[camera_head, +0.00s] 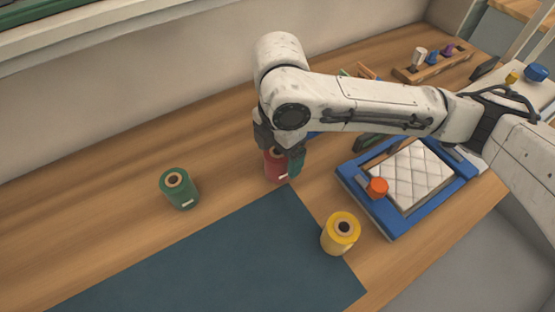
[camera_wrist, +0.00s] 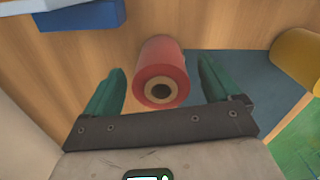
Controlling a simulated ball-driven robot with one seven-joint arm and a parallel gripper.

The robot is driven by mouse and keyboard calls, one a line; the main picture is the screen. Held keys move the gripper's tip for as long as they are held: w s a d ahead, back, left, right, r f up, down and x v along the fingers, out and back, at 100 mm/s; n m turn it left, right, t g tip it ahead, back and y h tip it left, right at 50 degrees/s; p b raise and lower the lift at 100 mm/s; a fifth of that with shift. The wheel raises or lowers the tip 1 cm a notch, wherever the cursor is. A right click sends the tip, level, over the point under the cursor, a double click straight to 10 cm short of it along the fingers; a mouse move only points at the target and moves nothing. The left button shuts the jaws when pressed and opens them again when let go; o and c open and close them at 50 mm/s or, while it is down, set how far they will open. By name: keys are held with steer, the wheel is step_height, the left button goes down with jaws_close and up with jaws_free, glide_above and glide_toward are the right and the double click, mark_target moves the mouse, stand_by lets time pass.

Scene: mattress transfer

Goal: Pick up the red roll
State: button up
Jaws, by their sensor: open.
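The red roll (camera_head: 274,166) stands upright on the wooden table, partly hidden behind my gripper in the head view. In the wrist view the red roll (camera_wrist: 161,66) shows its top with a tan core and dark hole. My gripper (camera_wrist: 160,84) is open, with one green finger on each side of the roll and a visible gap on both sides. In the head view my gripper (camera_head: 280,152) points down at the roll. I cannot tell exactly how far down the fingers reach along it.
A green roll (camera_head: 179,190) stands left of the red roll. A yellow roll (camera_head: 340,234) stands by the dark blue mat (camera_head: 210,265). A blue frame (camera_head: 400,228) with a quilted white pad and an orange knob lies right. A peg rack (camera_head: 432,66) stands behind.

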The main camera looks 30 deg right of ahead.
step_height(320, 180, down, 4)
steer(key=shift+f, duration=0.1)
steer(key=shift+c, duration=0.2)
steer(key=c, duration=1.2)
